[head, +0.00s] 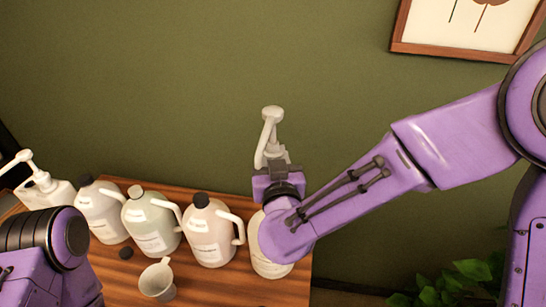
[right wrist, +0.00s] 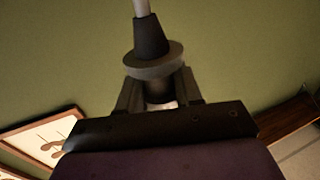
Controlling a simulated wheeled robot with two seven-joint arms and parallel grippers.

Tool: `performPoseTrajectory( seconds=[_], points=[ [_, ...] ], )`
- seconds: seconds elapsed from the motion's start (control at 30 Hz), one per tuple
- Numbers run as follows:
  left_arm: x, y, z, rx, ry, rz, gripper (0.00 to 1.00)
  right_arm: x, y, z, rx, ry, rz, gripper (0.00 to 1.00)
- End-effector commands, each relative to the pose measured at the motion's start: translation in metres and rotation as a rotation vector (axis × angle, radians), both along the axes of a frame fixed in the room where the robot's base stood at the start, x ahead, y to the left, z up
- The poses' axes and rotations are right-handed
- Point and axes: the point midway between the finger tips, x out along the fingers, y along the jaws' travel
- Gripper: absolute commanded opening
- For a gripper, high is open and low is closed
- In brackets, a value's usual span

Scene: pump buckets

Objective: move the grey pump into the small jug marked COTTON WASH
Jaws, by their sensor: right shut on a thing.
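The grey pump (head: 271,133) is held upright in my right gripper (head: 277,172), its pale head and spout above the jaws. The right wrist view shows its dark collar and disc (right wrist: 152,62) with a grey tube, between the shut fingers of the gripper (right wrist: 160,98). A pale jug (head: 270,262) stands below, mostly hidden by my right wrist; I cannot tell whether the pump's tube touches it. Several pale jugs stand in a row to the left; their labels are too small to read, so I cannot tell which is COTTON WASH. My left gripper is out of view.
A pale container with a white pump (head: 46,185) is at far left. A loose dark cap (head: 126,253) and a small pitcher (head: 158,281) are in front. A plant (head: 460,280) is at lower right.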

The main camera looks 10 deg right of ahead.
Motion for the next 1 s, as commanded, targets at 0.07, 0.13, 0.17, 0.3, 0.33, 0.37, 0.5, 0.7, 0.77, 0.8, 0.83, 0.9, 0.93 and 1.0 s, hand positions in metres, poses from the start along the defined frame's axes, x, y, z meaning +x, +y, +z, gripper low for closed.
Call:
performPoseTrajectory(
  seconds=[0.07, 0.13, 0.17, 0.3, 0.33, 0.37, 0.5, 0.7, 0.77, 0.8, 0.83, 0.9, 0.93, 1.0],
  points=[
    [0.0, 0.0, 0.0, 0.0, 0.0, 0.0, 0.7, 0.0, 0.0, 0.005, 0.002, -0.003, -0.001, 0.04],
    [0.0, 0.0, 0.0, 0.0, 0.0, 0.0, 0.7, 0.0, 0.0, 0.012, 0.003, -0.003, -0.001, 0.04],
    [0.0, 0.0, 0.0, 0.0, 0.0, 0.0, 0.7, 0.0, 0.0, 0.015, 0.003, -0.004, -0.001, 0.04],
    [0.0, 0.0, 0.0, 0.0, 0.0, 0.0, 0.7, 0.0, 0.0, 0.028, 0.003, -0.004, 0.0, 0.04],
    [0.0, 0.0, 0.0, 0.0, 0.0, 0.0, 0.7, 0.0, 0.0, 0.031, 0.003, -0.004, 0.0, 0.04],
    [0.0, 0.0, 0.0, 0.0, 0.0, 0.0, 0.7, 0.0, 0.0, 0.034, 0.003, -0.003, -0.001, 0.04],
    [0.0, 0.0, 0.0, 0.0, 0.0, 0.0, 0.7, 0.0, 0.0, 0.047, 0.003, -0.003, -0.001, 0.04],
    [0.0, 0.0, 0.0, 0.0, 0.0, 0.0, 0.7, 0.0, 0.0, 0.065, 0.002, -0.003, 0.0, 0.04],
    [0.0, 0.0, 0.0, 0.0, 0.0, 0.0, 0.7, 0.0, 0.0, 0.069, 0.002, -0.002, 0.0, 0.04],
    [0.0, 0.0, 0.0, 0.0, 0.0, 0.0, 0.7, 0.0, 0.0, 0.07, 0.002, -0.002, 0.0, 0.04],
    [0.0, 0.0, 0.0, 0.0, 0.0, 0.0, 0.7, 0.0, 0.0, 0.071, 0.002, -0.002, 0.0, 0.04],
    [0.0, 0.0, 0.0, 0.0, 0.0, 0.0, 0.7, 0.0, 0.0, 0.071, 0.001, -0.002, 0.0, 0.04],
    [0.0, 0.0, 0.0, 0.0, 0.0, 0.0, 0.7, 0.0, 0.0, 0.071, 0.001, -0.002, 0.0, 0.04],
    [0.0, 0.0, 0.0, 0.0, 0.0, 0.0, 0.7, 0.0, 0.0, 0.071, 0.001, -0.001, 0.0, 0.04]
  ],
)
